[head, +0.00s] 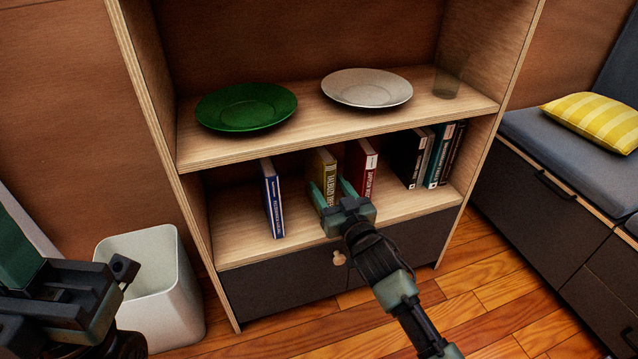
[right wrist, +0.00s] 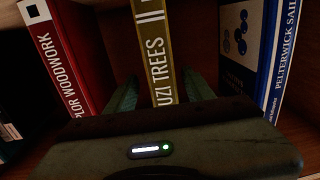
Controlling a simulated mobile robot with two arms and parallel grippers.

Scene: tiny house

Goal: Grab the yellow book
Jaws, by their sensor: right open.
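The yellow book (head: 325,170) stands upright on the lower shelf of the bookcase, between a blue book and a red book. My right gripper (head: 332,196) is in front of it, open, with one finger on each side of its spine. In the right wrist view the yellow book's spine (right wrist: 155,50) rises between the two green fingers (right wrist: 160,98). I cannot tell whether the fingers touch it. My left gripper (head: 60,285) shows only in part at the lower left of the head view, and its jaw state is unclear.
The blue book (head: 272,200) stands to the left and the red book (head: 361,172) to the right, with gaps beside the yellow book. Several dark books (head: 410,158) stand further right. A green plate (head: 246,106) and a grey plate (head: 367,88) lie on the shelf above. A white bin (head: 165,315) stands left.

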